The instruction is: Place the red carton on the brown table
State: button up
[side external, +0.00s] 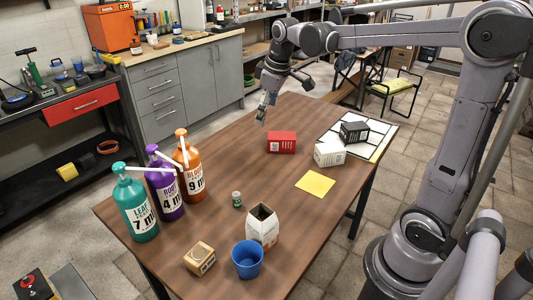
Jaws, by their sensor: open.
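The red carton (281,142) lies on the brown table (215,245), right of the table's middle. It has a white label on its near face. My gripper (263,116) hangs above the far part of the table, up and to the left of the carton. It is open, and nothing shows between its fingers. A gap shows between the gripper and the carton in this view.
A yellow sheet (315,183) lies nearby. Pump bottles (137,208), a blue cup (247,259), an open carton (262,228) and a wooden block (199,259) stand nearer.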

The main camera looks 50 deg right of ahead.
jog(key=s+a+f+m+t, duration=0.1)
jog(key=s+a+t, duration=0.1)
jog(key=s+a, duration=0.6)
jog(key=shift+s+m, duration=0.15)
jog(key=shift+m, duration=0.25)
jog(key=shift+o, duration=0.4)
jog(key=s+a+f+m+t+y, duration=0.1)
jog(key=s+a+f, duration=0.3)
jog(key=s, duration=0.2)
jog(key=shift+s+a+f+m+t, duration=0.25)
jog(key=shift+s+f+m+t, duration=0.05)
jog(key=shift+s+m+t, duration=0.1)
jog(key=shift+w, duration=0.1)
